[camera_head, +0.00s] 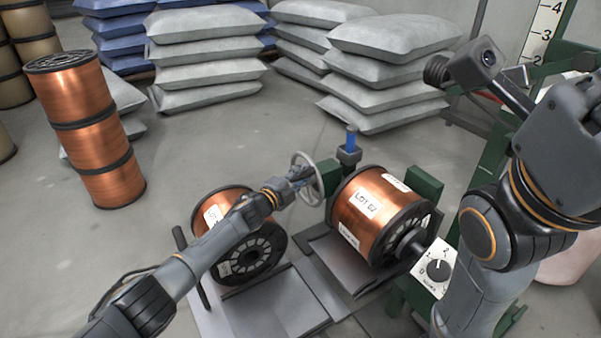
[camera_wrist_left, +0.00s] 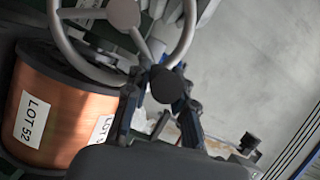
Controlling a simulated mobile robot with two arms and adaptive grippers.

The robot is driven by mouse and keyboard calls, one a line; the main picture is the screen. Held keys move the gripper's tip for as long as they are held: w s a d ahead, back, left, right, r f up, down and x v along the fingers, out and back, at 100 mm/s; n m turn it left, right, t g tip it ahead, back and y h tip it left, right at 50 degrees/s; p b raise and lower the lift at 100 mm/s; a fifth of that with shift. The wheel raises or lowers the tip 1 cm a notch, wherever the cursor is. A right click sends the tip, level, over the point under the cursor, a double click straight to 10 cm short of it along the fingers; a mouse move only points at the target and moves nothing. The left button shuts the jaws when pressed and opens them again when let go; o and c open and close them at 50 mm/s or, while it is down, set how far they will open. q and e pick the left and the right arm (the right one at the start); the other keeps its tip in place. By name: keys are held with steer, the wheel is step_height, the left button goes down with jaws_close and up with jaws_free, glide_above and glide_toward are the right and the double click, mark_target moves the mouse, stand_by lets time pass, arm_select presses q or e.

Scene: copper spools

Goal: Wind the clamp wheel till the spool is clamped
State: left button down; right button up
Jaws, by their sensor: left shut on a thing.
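The clamp wheel (camera_head: 299,158) is a pale spoked handwheel at the left end of the winding machine. In the left wrist view its rim and hub (camera_wrist_left: 123,13) fill the upper left. My left gripper (camera_head: 306,176) is at the wheel, with its blue-backed fingers (camera_wrist_left: 163,88) on either side of the wheel's dark handle knob (camera_wrist_left: 168,85), shut on it. The copper spool (camera_head: 370,215) lies on its side in the machine, right of the wheel; its "LOT 52" label (camera_wrist_left: 33,118) shows in the left wrist view. Whether the clamp presses on the spool cannot be told.
A second copper spool (camera_head: 235,214) lies beneath my left forearm. A dial box (camera_head: 437,268) sits at the machine's right, near my right arm. Stacked copper spools (camera_head: 100,145) stand at left; grey sacks (camera_head: 385,95) are piled behind. The floor between is clear.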

arm_select(q)
steer(key=shift+s+f, duration=0.1)
steer(key=shift+f, duration=0.25)
steer(key=c, duration=1.1)
jaws_free()
steer(key=shift+r, duration=0.1)
steer(key=shift+s+a, duration=0.35)
steer(key=v, duration=1.1)
steer(key=shift+d, duration=0.1)
